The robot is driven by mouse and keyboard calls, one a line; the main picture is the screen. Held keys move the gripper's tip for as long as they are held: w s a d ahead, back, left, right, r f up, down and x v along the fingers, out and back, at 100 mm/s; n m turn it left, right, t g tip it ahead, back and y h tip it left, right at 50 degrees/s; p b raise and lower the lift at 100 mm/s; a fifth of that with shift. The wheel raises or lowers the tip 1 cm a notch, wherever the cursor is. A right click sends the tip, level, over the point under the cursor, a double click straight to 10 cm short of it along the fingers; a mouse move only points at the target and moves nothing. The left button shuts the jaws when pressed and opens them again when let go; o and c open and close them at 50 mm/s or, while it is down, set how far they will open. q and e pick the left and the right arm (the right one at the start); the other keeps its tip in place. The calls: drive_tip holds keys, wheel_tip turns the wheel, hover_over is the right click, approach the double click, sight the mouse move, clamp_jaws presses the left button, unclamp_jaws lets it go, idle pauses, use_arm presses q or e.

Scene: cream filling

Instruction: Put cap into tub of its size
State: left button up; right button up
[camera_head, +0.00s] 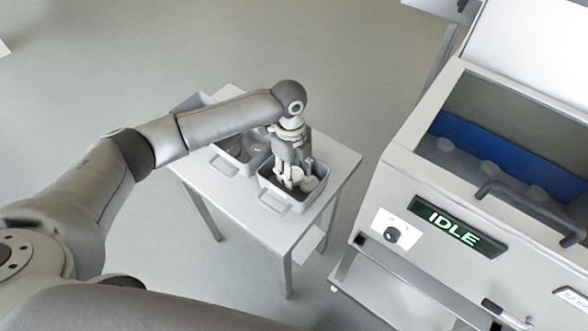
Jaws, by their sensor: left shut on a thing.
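My left gripper (290,183) points down into the front-right grey tub (300,206) on the small white table. Its jaws are shut on a pale cap, mostly hidden by the fingers. Pale round caps (309,184) lie in this tub, right beside the fingers. A second grey tub (225,166) stands to its left and holds pale things that are hard to make out. A third grey tub (193,102) is partly hidden behind my left arm. Size marks on the tubs cannot be read. My right gripper is not in view.
The white table (262,228) has bare top in front of the tubs and at its right edge. A large machine (400,190) with a green "IDLE" display (457,227) and an open hood stands at the right, across a narrow floor gap.

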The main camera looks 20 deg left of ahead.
use_arm(q)
drive_tip(key=shift+f, duration=0.2)
drive_tip(key=shift+f, duration=0.15)
drive_tip(key=shift+f, duration=0.45)
drive_tip(key=o, duration=1)
drive_tip(key=shift+r, duration=0.1)
drive_tip(key=r, duration=0.4)
drive_tip(key=r+b, duration=0.1)
drive_tip(key=r, duration=0.8)
drive_tip(key=shift+w+a+b, duration=0.3)
drive_tip(key=shift+w+a, duration=0.05)
drive_tip(key=shift+a, duration=0.05)
